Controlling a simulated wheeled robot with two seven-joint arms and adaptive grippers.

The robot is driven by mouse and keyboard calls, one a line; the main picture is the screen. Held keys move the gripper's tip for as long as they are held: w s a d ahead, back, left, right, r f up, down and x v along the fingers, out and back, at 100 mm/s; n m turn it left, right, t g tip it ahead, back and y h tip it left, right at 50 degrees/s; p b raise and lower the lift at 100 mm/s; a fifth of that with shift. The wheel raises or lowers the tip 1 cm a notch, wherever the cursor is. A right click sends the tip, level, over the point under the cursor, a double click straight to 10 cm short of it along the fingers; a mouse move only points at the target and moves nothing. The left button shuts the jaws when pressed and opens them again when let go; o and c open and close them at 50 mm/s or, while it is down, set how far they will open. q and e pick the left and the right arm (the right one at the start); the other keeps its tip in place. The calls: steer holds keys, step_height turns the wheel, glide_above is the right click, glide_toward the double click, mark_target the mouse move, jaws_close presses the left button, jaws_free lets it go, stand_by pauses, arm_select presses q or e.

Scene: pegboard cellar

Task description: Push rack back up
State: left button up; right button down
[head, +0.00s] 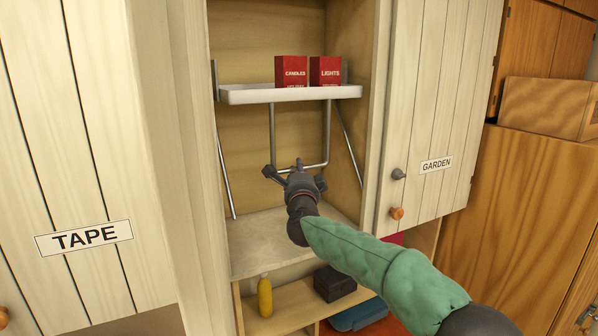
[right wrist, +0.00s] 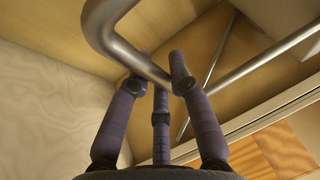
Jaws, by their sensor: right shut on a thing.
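The rack (head: 240,96) is a white shelf inside the open cabinet, in the upper half of the opening and roughly level. Thin metal arms slope down along both sides. A U-shaped metal handle (head: 327,130) hangs below its front. My right gripper (head: 298,170) is at the handle's lower bar, shut on it. In the right wrist view the handle (right wrist: 124,54) passes between the dark fingers of my right gripper (right wrist: 165,75). A red candles box (head: 291,72) and a red lights box (head: 325,72) stand upright on the rack. My left gripper is not in view.
A pale cabinet floor (head: 255,240) below the rack looks bare. Under it, a lower shelf holds a yellow bottle (head: 265,297) and a black box (head: 335,284). The garden door (head: 440,110) is at the right, the tape door (head: 85,180) at the left.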

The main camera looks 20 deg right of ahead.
steer(key=shift+s+d+r, duration=0.1)
steer(key=shift+d+r, duration=0.05)
steer(key=shift+r, duration=0.35)
steer(key=c, duration=1.3)
jaws_free()
steer(key=shift+o, duration=1)
steer(key=shift+w, duration=0.25)
steer(key=shift+w+f, duration=0.1)
steer(key=shift+f, duration=0.05)
steer(key=shift+s+f, duration=0.15)
steer(key=shift+s, duration=0.2)
steer(key=v, duration=1.1)
steer(key=shift+a, duration=0.25)
steer(key=shift+s+f, duration=0.1)
